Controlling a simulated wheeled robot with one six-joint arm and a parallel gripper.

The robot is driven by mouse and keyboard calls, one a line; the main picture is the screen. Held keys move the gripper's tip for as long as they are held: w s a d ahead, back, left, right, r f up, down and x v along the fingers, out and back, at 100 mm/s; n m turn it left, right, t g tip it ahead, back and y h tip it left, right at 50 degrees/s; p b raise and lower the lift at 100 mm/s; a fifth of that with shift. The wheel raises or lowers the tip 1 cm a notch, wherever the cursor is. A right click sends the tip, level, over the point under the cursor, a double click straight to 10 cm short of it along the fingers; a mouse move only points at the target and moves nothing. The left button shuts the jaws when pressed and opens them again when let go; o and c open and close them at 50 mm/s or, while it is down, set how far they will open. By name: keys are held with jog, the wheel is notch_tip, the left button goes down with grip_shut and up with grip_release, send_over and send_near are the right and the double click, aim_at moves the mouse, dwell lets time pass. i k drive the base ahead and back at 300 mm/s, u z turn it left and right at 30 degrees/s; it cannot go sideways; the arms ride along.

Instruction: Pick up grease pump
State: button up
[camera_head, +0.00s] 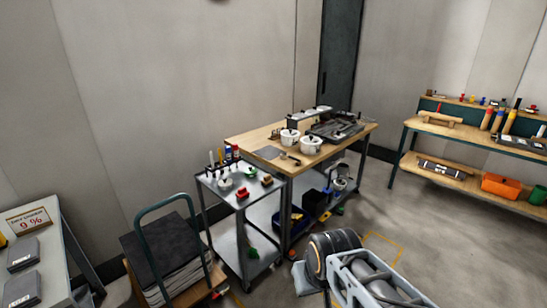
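I cannot single out a grease pump for certain at this size. Upright yellow and orange cylinders (509,121) stand on the right bench, but I cannot tell whether one is a grease pump. My arm shows at the bottom centre, with a dark round joint and grey links, in front of open floor. No gripper fingers can be made out, so my gripper is not seen.
A wooden-topped workbench (247,140) holds white pots (311,145) and a dark tray. A grey cart (207,178) with small items stands before it. A black-topped trolley (165,245) is at left. Right bench (455,130) has an orange bin (500,186) below. Floor between is clear.

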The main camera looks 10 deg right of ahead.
aim_at(236, 154)
jog(key=z, duration=0.65)
jog(key=k, duration=0.9)
jog(key=z, duration=0.7)
jog(key=i, duration=1.75)
jog(key=u, duration=0.5)
jog(key=i, duration=1.25)
jog(key=u, duration=1.75)
jog(key=i, duration=1.05)
jog(key=u, duration=1.05)
